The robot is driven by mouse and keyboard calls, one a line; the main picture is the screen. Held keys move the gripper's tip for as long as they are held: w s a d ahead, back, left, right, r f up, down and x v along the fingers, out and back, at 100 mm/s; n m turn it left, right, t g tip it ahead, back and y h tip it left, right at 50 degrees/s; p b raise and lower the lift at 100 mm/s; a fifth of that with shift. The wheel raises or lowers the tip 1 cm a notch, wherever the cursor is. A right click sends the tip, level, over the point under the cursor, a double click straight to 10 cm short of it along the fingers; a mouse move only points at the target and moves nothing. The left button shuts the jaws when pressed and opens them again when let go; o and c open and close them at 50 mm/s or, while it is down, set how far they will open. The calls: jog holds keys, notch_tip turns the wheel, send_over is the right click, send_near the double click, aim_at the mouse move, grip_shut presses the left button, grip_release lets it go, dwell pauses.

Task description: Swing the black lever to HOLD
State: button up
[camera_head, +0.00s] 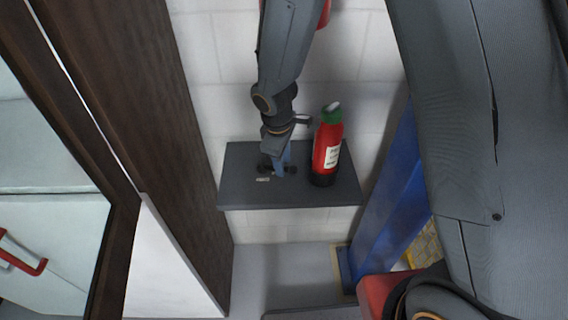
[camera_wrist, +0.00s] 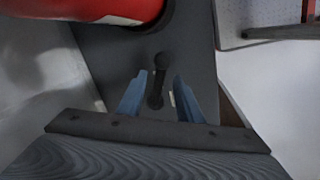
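The black lever (camera_wrist: 157,85) lies on a dark grey shelf (camera_wrist: 100,55) in the wrist view, with one rounded end away from my gripper and the other between its fingers. My gripper (camera_wrist: 160,82) is open, its two blue fingers on either side of the lever with gaps showing. In the head view my gripper (camera_head: 280,170) points down at the shelf (camera_head: 240,192) and hides part of the lever (camera_head: 264,168). A small pale label (camera_head: 263,179) sits near the lever; its text is too small to read.
A red bottle (camera_head: 327,150) with a green top and black base stands on the shelf, close right of my gripper. A brown wooden panel (camera_head: 130,120) stands at left, a blue panel (camera_head: 392,205) at right. A white brick wall (camera_head: 345,50) is behind.

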jog(key=shift+w+d+f, duration=0.1)
jog(key=shift+w+f, duration=0.1)
jog(key=shift+f, duration=0.75)
grip_shut()
